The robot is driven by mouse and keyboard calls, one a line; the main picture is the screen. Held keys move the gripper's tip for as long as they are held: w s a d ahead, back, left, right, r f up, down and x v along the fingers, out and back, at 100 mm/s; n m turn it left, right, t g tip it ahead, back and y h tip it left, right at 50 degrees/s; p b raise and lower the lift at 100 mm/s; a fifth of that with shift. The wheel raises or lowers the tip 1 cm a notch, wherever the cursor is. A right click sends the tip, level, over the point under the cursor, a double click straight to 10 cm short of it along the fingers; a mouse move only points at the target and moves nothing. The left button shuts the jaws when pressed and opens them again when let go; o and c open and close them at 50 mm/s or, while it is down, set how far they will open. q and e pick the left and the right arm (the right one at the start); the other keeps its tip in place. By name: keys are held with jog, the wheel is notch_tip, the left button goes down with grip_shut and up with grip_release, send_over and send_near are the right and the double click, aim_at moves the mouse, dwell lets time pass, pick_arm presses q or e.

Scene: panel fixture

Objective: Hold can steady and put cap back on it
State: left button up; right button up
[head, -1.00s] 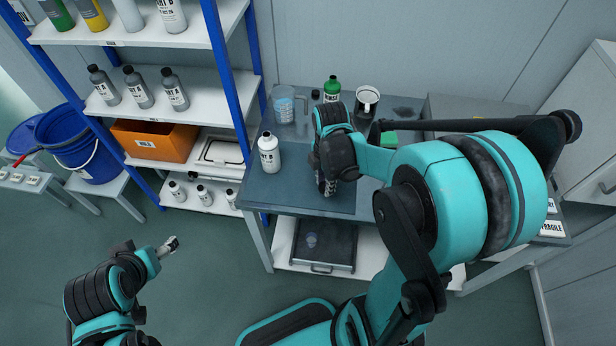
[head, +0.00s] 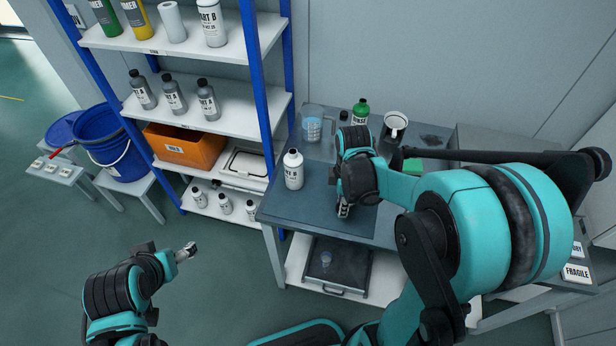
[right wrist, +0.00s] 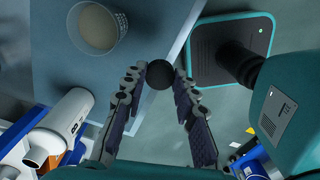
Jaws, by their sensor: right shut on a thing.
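The white can (head: 293,172) stands upright at the left front of the grey table; it also shows in the right wrist view (right wrist: 62,128), its brownish mouth apparently bare. My right gripper (head: 343,210) is above the table's front part, to the right of the can and apart from it. In the right wrist view its fingertips close on a round black cap (right wrist: 159,74). My left gripper (head: 187,252) is empty over the floor, left of the table and away from the can; its jaws are too small to read.
A blue-post shelf (head: 235,122) with bottles stands close on the left. Floor between left arm and table is free.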

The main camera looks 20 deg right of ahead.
jog(key=w+a+f+m, duration=0.1)
jog(key=a+m, duration=0.1)
jog(key=m, duration=0.2)
jog(key=w+a+f+m, duration=0.1)
jog(key=w+a+m, duration=0.1)
jog(key=m, duration=0.2)
jog(key=w+a+f+m, duration=0.1)
jog(key=w+a+m, duration=0.1)
jog(key=a+m, duration=0.1)
jog(key=shift+w+f+m, duration=0.25)
jog(key=shift+f+m, duration=0.15)
jog(key=shift+m, duration=0.2)
jog(key=shift+w+a+f+m, duration=0.2)
jog(key=shift+a+m, duration=0.2)
jog(key=shift+m, duration=0.3)
